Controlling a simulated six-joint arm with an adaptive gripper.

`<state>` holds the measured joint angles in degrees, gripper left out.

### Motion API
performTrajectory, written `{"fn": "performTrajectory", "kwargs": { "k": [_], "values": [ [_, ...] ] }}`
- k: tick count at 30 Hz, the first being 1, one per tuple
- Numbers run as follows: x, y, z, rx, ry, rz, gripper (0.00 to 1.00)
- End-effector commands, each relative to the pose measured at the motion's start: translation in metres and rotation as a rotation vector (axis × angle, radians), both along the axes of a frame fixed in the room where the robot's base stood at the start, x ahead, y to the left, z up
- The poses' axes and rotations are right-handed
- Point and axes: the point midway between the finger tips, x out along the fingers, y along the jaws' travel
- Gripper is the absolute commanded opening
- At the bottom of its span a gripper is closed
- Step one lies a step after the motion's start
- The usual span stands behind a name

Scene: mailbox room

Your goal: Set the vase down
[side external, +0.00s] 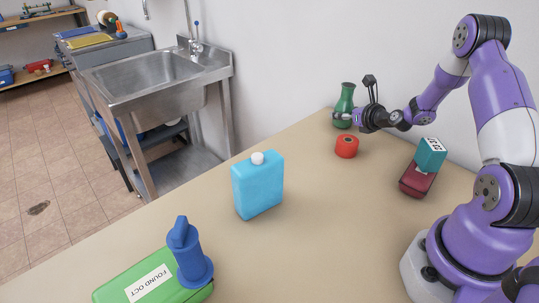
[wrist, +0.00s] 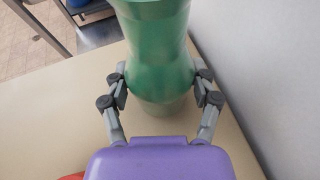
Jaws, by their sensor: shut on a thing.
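The vase (side external: 344,106) is green with a narrow neck and flared rim. It is upright at the far end of the table, near the wall. It also fills the top middle of the wrist view (wrist: 157,55).
A red round object (side external: 347,146) sits just in front of the vase. A teal box (side external: 431,154) rests on a dark red case (side external: 417,181) to the right. A light blue canister (side external: 258,185) and a green case (side external: 150,277) with a blue object (side external: 187,255) stand nearer. The table (side external: 330,235) is clear at front centre.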

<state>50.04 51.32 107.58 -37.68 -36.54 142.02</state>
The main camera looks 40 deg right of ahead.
Motion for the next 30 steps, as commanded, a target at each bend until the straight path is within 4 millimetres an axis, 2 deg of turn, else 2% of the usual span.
{"fn": "performTrajectory", "kwargs": {
  "k": [10,11,12,26,30],
  "values": [
    [0.0,0.0,-0.003,0.0,-0.001,0.0,0.17],
    [0.0,0.0,-0.003,-0.001,0.0,0.0,0.78],
    [0.0,0.0,-0.003,-0.001,0.0,0.0,0.97],
    [0.0,0.0,-0.001,-0.001,-0.002,0.0,0.97],
    [-0.013,0.003,0.005,0.0,0.001,-0.003,0.97]
  ]
}}
